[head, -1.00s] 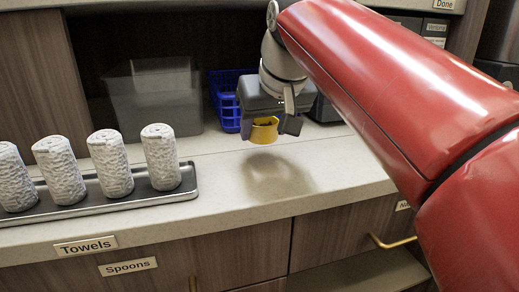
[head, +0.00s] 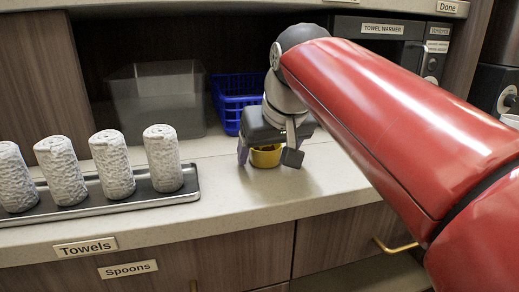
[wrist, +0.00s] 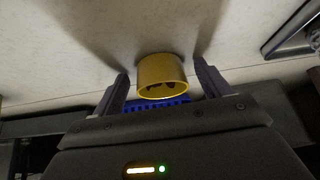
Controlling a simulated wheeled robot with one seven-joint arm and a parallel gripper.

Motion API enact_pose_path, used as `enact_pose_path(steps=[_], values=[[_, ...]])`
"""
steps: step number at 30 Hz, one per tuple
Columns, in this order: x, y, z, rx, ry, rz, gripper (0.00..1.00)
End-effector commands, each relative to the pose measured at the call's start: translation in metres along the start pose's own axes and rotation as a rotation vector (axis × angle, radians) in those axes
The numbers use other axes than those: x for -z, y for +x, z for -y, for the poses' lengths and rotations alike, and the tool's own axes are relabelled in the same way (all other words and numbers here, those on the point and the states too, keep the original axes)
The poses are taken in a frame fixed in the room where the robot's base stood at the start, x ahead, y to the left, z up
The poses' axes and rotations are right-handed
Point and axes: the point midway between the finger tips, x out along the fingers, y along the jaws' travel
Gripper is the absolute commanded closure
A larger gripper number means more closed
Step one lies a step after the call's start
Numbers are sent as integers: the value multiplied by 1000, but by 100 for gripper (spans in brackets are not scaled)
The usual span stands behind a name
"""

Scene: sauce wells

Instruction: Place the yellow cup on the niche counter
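The yellow cup (head: 265,157) stands upright on the niche counter (head: 225,183), in front of the blue basket; dark contents show inside it. My gripper (head: 268,161) is above and around the cup, pointing down, with one finger on each side. In the wrist view the cup (wrist: 162,76) is between the two fingers of my gripper (wrist: 160,70), with a gap on both sides. The fingers are open and do not appear to touch the cup. The gripper body hides part of the cup's top in the head view.
A metal tray (head: 110,204) with several rolled white towels (head: 112,164) is on the left of the counter. A blue basket (head: 231,98) and a grey translucent bin (head: 157,100) stand behind. A towel warmer (head: 381,28) is at the back right. Counter front is clear.

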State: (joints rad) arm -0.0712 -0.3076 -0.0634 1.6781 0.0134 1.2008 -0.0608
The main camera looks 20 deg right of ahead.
Motion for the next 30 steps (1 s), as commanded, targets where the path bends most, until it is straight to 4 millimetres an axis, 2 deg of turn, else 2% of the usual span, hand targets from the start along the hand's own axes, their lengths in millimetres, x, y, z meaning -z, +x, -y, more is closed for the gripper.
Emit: enact_pose_path(steps=[6,10,24,30], values=[[1,-1,0,0,0,0,24],[3,-10,0,0,0,-3,24],[3,-103,0,0,0,-4,24],[2,-121,0,0,0,-1,24]])
